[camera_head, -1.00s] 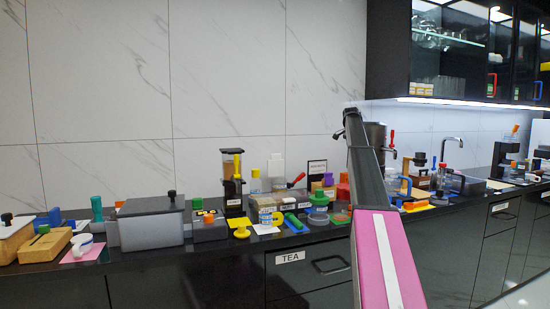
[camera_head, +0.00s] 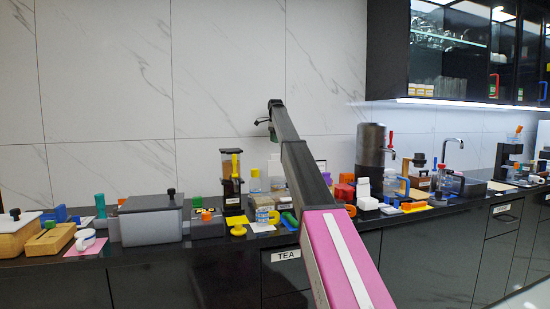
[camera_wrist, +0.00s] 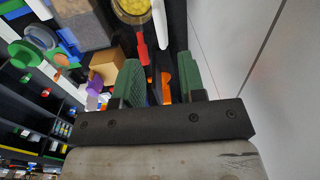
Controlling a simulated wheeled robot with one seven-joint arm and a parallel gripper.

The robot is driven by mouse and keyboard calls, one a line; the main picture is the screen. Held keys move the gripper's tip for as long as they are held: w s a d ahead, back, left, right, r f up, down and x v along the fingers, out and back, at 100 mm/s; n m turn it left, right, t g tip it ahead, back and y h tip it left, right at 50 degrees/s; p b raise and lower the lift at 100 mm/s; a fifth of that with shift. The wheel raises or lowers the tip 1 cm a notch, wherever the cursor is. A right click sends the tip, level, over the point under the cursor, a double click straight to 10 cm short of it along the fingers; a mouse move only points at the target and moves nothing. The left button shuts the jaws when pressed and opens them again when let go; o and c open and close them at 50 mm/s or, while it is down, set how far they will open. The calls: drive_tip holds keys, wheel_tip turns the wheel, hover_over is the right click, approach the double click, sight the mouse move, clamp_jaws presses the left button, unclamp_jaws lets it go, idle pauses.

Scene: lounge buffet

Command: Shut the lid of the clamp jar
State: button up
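I cannot surely pick out the clamp jar or its lid. A small clear jar with a blue and white band (camera_head: 262,215) stands at the counter's front edge, left of my arm, too small to tell its lid state. In the wrist view, a round container with yellow contents (camera_wrist: 132,9) is cut off by the top edge. My gripper (camera_head: 267,113) is raised high above the counter in front of the marble wall. In the wrist view its green fingers (camera_wrist: 160,85) are apart, with nothing held between them. My arm hides part of the counter behind it.
The dark counter is crowded. A dispenser with a yellow handle (camera_head: 232,180) stands left of my arm, and a grey lidded box (camera_head: 150,218) is further left. A tall dark cylinder (camera_head: 370,150) stands to the right. The air around my gripper is clear.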

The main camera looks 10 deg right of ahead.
sight(275, 156)
drive_tip(key=f, duration=0.9)
drive_tip(key=shift+w+f, duration=0.2)
drive_tip(key=shift+d, duration=0.1)
clamp_jaws()
